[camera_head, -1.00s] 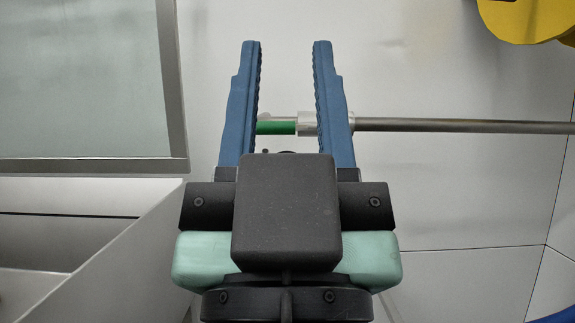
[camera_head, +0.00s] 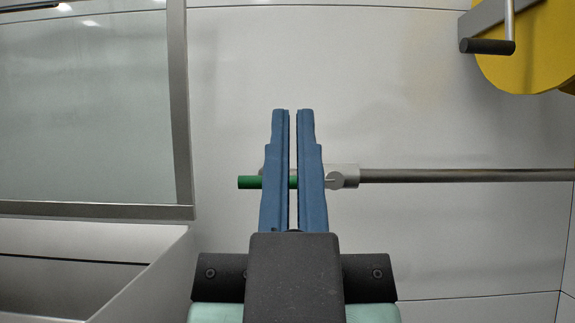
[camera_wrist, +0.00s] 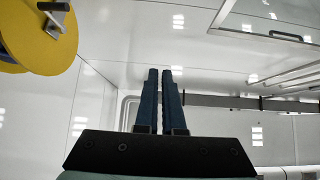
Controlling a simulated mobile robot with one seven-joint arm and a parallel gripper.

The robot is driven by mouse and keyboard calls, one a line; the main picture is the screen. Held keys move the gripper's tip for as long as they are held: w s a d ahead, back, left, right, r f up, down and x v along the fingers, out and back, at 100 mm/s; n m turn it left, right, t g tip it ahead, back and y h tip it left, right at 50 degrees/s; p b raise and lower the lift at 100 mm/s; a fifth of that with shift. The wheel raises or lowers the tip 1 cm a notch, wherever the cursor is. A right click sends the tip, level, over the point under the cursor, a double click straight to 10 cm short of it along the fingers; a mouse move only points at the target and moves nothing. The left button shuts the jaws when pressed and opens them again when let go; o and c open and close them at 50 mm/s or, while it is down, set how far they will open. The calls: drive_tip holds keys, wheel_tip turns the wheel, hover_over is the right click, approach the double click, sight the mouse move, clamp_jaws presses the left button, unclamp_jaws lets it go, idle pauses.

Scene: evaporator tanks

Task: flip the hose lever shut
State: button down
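The hose lever has a green handle (camera_head: 249,182) that lies level in the head view, pointing left from a silver valve fitting (camera_head: 345,177) on the end of a metal pipe (camera_head: 460,175). My gripper (camera_head: 293,112) has its two blue fingers drawn nearly together, with a thin gap. The fingers cross in front of the lever and hide part of it; a bit of green shows through the gap. Nothing is visibly pinched, and I cannot tell whether they touch the lever. In the wrist view, the gripper (camera_wrist: 166,72) also has a thin gap and the lever is not visible.
A yellow round part (camera_head: 535,60) with a black-handled crank (camera_head: 487,46) is at upper right. A framed glass panel (camera_head: 182,110) stands at left, above an open grey bin (camera_head: 150,262). The pale wall around the lever is clear.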

drive_tip(key=w+a+r+g+p, duration=0.1)
drive_tip(key=w+r+g+p, duration=0.35)
drive_tip(key=p, duration=1.35)
drive_tip(key=w+a+r+g+p, duration=0.15)
drive_tip(key=w+g+p, duration=0.45)
drive_tip(key=p, duration=1.3)
drive_tip(key=s+g+p, duration=0.1)
drive_tip(key=p, duration=0.5)
drive_tip(key=s+g+p, duration=0.1)
drive_tip(key=p, duration=0.6)
drive_tip(key=s+a+g+p, duration=0.1)
drive_tip(key=p, duration=0.6)
drive_tip(key=shift+s+r+g, duration=0.1)
drive_tip(key=shift+r+g, duration=0.2)
drive_tip(key=shift+g, duration=0.05)
drive_tip(key=shift+f, duration=0.1)
